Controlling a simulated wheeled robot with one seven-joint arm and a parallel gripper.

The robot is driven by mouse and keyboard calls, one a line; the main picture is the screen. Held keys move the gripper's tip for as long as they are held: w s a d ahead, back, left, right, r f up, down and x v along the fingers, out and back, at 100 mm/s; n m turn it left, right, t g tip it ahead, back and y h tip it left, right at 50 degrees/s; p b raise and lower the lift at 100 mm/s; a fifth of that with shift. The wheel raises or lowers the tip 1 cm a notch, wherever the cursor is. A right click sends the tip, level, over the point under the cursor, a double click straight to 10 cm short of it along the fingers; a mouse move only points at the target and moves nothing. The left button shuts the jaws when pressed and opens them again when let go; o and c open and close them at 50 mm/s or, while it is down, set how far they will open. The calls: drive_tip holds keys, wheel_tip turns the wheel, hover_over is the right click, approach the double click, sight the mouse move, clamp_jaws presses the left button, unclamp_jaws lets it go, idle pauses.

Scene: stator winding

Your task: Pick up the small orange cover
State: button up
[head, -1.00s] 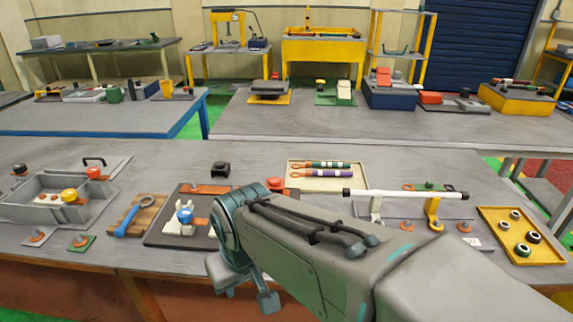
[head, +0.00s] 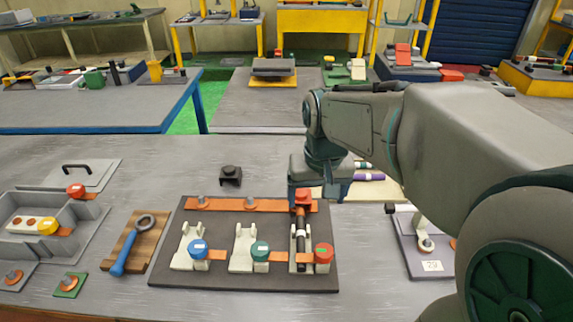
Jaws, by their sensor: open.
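My gripper (head: 318,193) hangs fingers-down over the back right of a dark board (head: 190,278), and its jaws are open. Just below and beside its left finger is a small red-orange cap (head: 302,196) on the far end of a dark rod (head: 301,240) in the right-hand white holder. I cannot tell whether the finger touches it. Small orange discs with knobs sit on a grey plate (head: 13,277) and a green plate (head: 68,284) at the front left. Which of these is the small orange cover I cannot tell for certain.
A blue ring-ended tool (head: 130,245) lies on wood to the left. A grey bin (head: 75,235) stands further left. My arm hides much of the right side.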

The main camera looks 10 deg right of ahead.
drive_tip(key=m+g, duration=0.2)
hover_over(301, 191)
wheel_tip(301, 191, down, 2)
wheel_tip(301, 191, down, 14)
drive_tip(key=shift+w+p, duration=0.1)
drive_tip(key=shift+p, duration=0.75)
drive_tip(key=c, duration=1.1)
